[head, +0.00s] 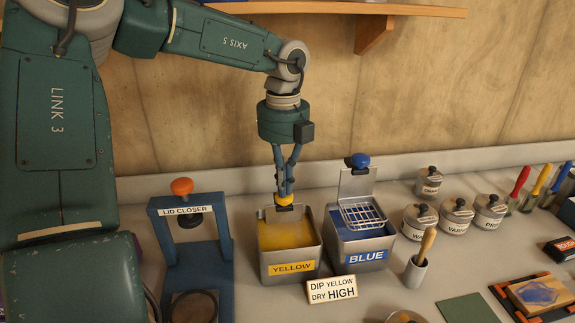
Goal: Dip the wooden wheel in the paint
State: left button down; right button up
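My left gripper (285,192) points down over the back edge of the yellow paint tank (291,267). Its fingers come together on a yellow knob (285,200) with a dark piece below it at the rim. Yellow paint (286,235) fills the tank, and no basket shows above its surface. The blue tank (361,250) stands beside it on the right, with a wire basket (363,215) raised over it and a blue knob (360,160) on top. I cannot make out the wooden wheel. My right gripper is not in view.
A sign (332,289) reading "DIP YELLOW DRY HIGH" stands in front of the tanks. The lid closer (220,250) is at left. Several lidded cans (456,216) and a brush cup (416,271) stand at right. A wooden shelf (380,10) hangs above.

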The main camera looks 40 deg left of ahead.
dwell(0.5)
pick_arm(q)
notch_tip(320, 180, up, 10)
jog(key=p, duration=0.6)
jog(key=shift+p, duration=0.3)
dwell(0.8)
jog(key=shift+r, duration=0.1)
jog(key=shift+r, duration=0.1)
notch_tip(320, 180, up, 5)
jog(key=p, duration=0.3)
dwell(0.5)
jog(key=shift+s+f, duration=0.1)
jog(key=shift+f, duration=0.1)
